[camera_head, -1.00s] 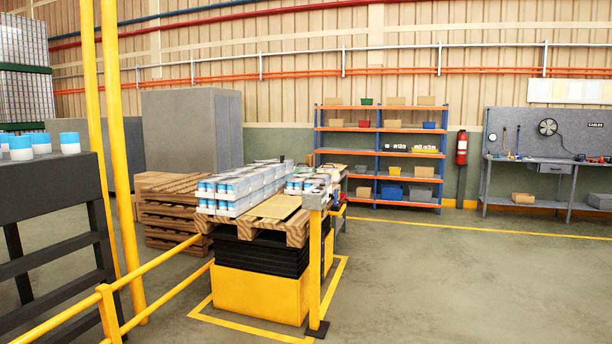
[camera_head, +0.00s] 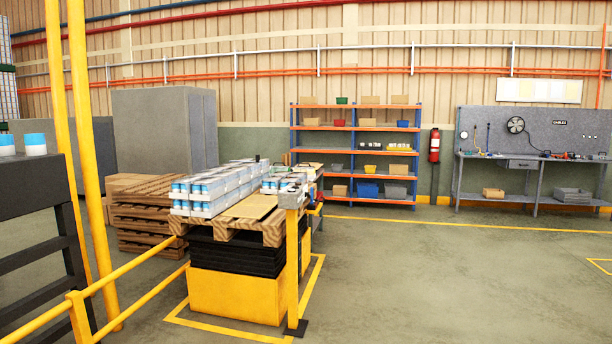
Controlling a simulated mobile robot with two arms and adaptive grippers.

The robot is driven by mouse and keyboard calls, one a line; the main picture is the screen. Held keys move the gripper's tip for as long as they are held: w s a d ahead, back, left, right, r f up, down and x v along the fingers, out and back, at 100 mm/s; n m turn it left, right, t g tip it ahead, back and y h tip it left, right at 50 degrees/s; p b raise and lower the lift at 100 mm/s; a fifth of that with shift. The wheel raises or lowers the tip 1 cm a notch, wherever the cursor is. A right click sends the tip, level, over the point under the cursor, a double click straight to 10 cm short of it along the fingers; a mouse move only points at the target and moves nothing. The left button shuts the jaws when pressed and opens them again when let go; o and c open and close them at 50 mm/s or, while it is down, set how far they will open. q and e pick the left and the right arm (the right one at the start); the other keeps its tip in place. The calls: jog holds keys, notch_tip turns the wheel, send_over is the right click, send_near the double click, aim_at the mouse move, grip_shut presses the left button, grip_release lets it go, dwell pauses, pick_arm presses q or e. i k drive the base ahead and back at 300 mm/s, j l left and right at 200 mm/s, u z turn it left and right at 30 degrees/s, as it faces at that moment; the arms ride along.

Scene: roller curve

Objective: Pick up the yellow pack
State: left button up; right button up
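I cannot make out a yellow pack in this view. Packs of white and blue cans (camera_head: 215,190) stand in rows on a wooden pallet (camera_head: 262,234) near the middle. A flat tan sheet (camera_head: 250,207) lies on the pallet beside them. The pallet rests on a lift with black bellows (camera_head: 236,256) and a yellow base (camera_head: 235,295). Neither of my grippers is in view.
A yellow post (camera_head: 293,270) stands at the lift's front right corner. Yellow rails (camera_head: 140,268) and a dark conveyor frame (camera_head: 40,225) with cans are at left. Shelves (camera_head: 355,150) and a workbench (camera_head: 530,165) line the back. The right floor is clear.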

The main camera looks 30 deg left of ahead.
aim_at(311, 171)
jog(key=i+j+u, duration=0.3)
jog(key=i, duration=0.45)
jog(key=i+u, duration=0.35)
jog(key=i, duration=4.35)
jog(key=i+u, duration=0.1)
jog(key=i, duration=0.4)
jog(key=i+l+u, duration=0.1)
jog(key=i, duration=0.4)
jog(key=i+l+u, duration=0.1)
jog(key=i, duration=0.4)
jog(key=i+l+u, duration=0.1)
jog(key=i, duration=0.4)
jog(key=l, duration=0.1)
